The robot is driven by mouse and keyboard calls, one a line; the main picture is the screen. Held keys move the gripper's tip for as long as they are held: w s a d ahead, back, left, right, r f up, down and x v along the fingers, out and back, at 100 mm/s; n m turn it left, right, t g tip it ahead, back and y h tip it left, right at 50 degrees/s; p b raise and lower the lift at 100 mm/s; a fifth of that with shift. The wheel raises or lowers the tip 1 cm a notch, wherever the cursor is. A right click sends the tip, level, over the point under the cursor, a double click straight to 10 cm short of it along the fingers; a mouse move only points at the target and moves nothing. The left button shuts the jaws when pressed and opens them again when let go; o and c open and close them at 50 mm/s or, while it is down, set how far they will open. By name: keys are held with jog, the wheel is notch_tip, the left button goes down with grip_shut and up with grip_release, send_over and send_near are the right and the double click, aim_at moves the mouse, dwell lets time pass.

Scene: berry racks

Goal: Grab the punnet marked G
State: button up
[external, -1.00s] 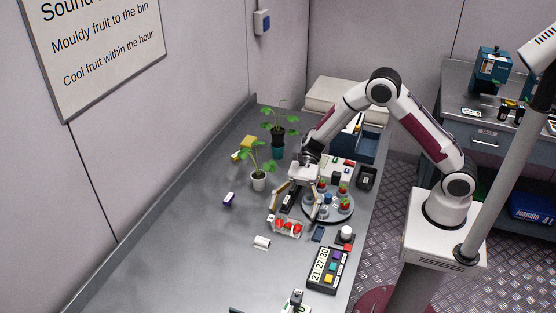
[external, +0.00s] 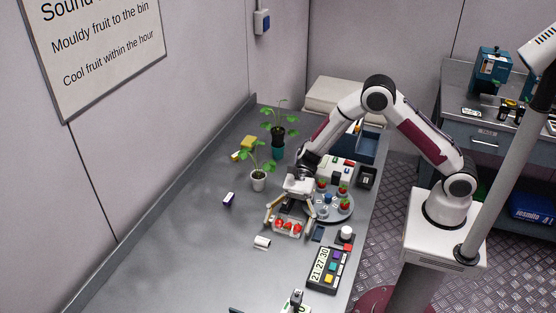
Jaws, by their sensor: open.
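A clear punnet of red strawberries (external: 288,225) sits on the grey bench; no letter on it can be read at this size. My gripper (external: 289,231) is open, its fingers spread to the left and right of this punnet and low near the bench. Whether the fingers touch the punnet I cannot tell. Right behind it is a round grey rack (external: 313,211) holding several small cups with red berries, partly hidden by my gripper. No marking G is legible on any of them.
Two potted plants (external: 258,181) stand behind to the left. A timer with coloured buttons (external: 326,268), a white-topped jar (external: 346,233) and a small white roll (external: 262,242) are nearby. A blue bin (external: 363,146) is at the back. The bench's front left is mostly clear.

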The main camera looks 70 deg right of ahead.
aim_at(287, 226)
jog(key=c, duration=1.2)
jog(key=shift+c, duration=0.2)
notch_tip(287, 226, up, 10)
dwell(0.4)
